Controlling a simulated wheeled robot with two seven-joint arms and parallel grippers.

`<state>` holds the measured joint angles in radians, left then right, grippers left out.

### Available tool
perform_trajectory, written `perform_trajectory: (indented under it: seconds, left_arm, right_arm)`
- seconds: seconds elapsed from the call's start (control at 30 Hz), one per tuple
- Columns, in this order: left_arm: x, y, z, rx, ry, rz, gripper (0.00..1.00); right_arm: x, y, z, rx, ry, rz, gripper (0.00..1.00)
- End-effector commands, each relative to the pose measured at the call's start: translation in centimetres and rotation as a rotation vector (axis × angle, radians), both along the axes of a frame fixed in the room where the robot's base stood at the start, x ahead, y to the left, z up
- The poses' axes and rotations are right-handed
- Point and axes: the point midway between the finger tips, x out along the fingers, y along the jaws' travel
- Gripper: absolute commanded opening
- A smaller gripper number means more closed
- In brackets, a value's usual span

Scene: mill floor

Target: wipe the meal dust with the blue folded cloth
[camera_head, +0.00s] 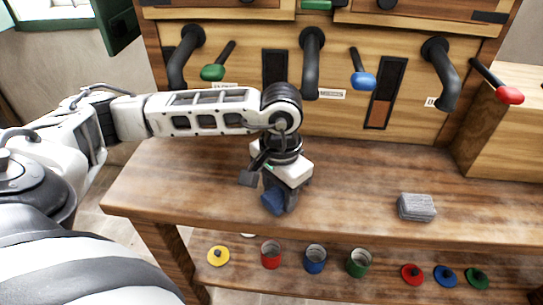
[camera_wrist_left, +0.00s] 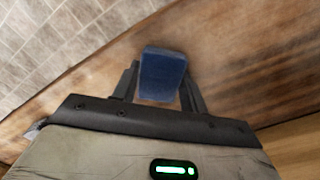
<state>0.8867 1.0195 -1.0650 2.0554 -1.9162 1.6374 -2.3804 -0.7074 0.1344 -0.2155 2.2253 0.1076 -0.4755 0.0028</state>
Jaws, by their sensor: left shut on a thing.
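My left gripper (camera_head: 286,194) points down at the front part of the wooden bench top (camera_head: 350,185), left of its middle. It is shut on the blue folded cloth (camera_head: 271,203), which shows below the fingers. In the left wrist view the cloth (camera_wrist_left: 162,72) sits between the two dark fingers, over the bench near its edge. I cannot tell if the cloth touches the wood. Paler areas show on the bench, but I cannot tell meal dust from worn wood. My right gripper is not in view.
A grey folded cloth or pad (camera_head: 416,207) lies on the bench at the right. Behind stand dark pipes (camera_head: 312,65) and levers with green, blue and red knobs. A lower shelf holds red (camera_head: 270,255), blue and green tins and coloured lids. The bench between gripper and grey pad is clear.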

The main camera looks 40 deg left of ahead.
Motion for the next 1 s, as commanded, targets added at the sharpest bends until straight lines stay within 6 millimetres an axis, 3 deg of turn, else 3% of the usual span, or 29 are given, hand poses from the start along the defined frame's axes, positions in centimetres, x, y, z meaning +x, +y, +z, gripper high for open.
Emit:
perform_trajectory:
  seconds: [0.2,0.23,0.3,0.67,0.8,1.0]
  left_arm:
    - [0.0,-1.5,0.1,0.000,0.003,0.007,0.22]
    - [0.1,-1.7,0.8,-0.001,0.006,0.004,0.22]
    - [0.1,-1.0,-0.1,0.001,0.003,0.003,0.22]
    - [0.0,1.4,-0.3,0.002,0.002,-0.010,0.22]
    - [0.0,1.5,2.2,0.001,-0.004,-0.012,0.22]
    - [-0.2,1.6,4.0,0.001,0.000,-0.007,0.22]
  right_arm:
    - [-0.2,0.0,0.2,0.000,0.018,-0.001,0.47]
    - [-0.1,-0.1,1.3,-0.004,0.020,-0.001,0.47]
    - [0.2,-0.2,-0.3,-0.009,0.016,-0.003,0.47]
    - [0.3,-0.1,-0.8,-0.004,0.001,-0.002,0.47]
    - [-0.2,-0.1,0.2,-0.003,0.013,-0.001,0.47]
    - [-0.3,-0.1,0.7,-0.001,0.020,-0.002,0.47]
